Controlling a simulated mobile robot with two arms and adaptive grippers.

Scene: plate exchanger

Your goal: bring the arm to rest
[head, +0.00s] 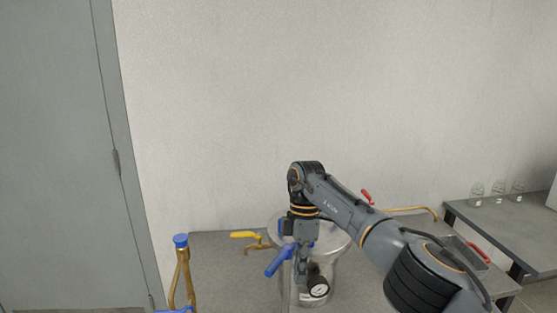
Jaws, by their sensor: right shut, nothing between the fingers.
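My right arm (345,210) reaches in from the lower right and bends down at the wrist. My right gripper (302,283) points down in front of a shiny metal vessel (335,243). It is shut with nothing in it. A round pressure gauge (319,290) and a blue lever handle (279,261) show close beside it. I cannot tell whether the gripper touches them. The arm hides part of the vessel. My left gripper is not in view.
The vessel stands on a grey table (215,260). A yellow-handled valve (244,235) and a brass pipe with a blue cap (181,241) are to the left. A red handle (479,254) and a side table (510,222) with small glasses (497,188) are to the right.

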